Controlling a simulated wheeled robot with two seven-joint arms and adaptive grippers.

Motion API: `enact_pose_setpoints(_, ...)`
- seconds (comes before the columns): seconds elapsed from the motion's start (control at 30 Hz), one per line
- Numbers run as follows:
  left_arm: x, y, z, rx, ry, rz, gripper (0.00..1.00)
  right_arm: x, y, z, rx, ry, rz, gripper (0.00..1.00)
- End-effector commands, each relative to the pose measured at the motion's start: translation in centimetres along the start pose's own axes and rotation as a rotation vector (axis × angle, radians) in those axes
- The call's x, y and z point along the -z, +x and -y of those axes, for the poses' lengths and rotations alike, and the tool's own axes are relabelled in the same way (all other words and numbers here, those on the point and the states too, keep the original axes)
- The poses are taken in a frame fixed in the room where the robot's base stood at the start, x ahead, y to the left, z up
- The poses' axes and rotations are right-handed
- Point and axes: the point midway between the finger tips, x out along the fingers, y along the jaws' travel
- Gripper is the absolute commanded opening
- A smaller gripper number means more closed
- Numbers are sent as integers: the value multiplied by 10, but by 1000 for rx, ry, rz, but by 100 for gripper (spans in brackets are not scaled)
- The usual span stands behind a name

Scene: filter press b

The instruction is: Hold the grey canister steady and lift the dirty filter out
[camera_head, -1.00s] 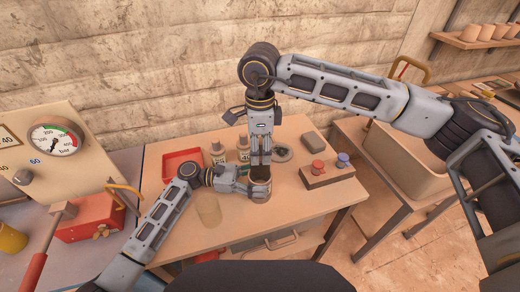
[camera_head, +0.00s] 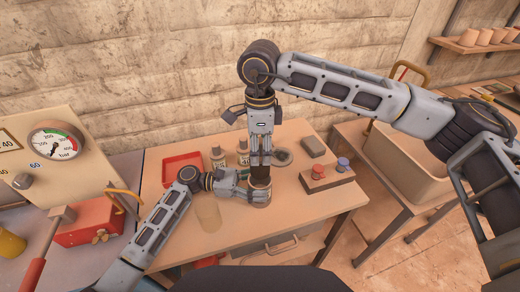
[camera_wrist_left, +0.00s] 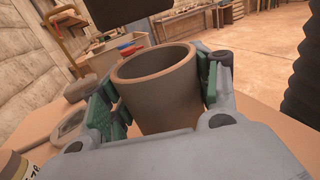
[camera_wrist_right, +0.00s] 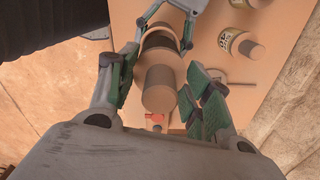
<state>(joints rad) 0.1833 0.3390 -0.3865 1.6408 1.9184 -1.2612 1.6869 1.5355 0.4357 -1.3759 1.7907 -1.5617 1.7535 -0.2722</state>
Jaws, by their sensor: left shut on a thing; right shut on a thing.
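The grey canister (camera_wrist_left: 160,95) stands upright, its open mouth facing up. My left gripper (camera_head: 258,188) is shut around its sides, with one finger on each side in the left wrist view. I see the inner wall but no filter standing out of the mouth there. A dark shape (camera_wrist_left: 118,10) hangs above it, cut off by the frame. My right gripper (camera_head: 260,170) points down directly over the canister. In the right wrist view its fingers are shut on the dirty filter (camera_wrist_right: 159,95), a brownish cylinder. The filter's lower end and its exact gap to the canister cannot be told.
A block with red and blue knobs (camera_head: 327,180) and a grey block (camera_head: 314,146) are at right.

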Motion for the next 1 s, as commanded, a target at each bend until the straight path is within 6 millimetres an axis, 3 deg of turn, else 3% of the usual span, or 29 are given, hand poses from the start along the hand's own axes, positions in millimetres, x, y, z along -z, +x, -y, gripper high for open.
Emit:
enact_pose_setpoints(0.37,1,0,0,0,-1,-1,27,0,-5,0,0,0,0,25)
enact_pose_setpoints(0.4,1,0,0,0,-1,-1,66,0,-5,0,0,0,0,25)
enact_pose_setpoints(0.57,0,0,0,0,-1,-1,86,0,-5,0,0,0,0,25)
enact_pose_setpoints(1.0,0,-2,0,-1,0,-1,87,0,-5,0,0,0,0,25)
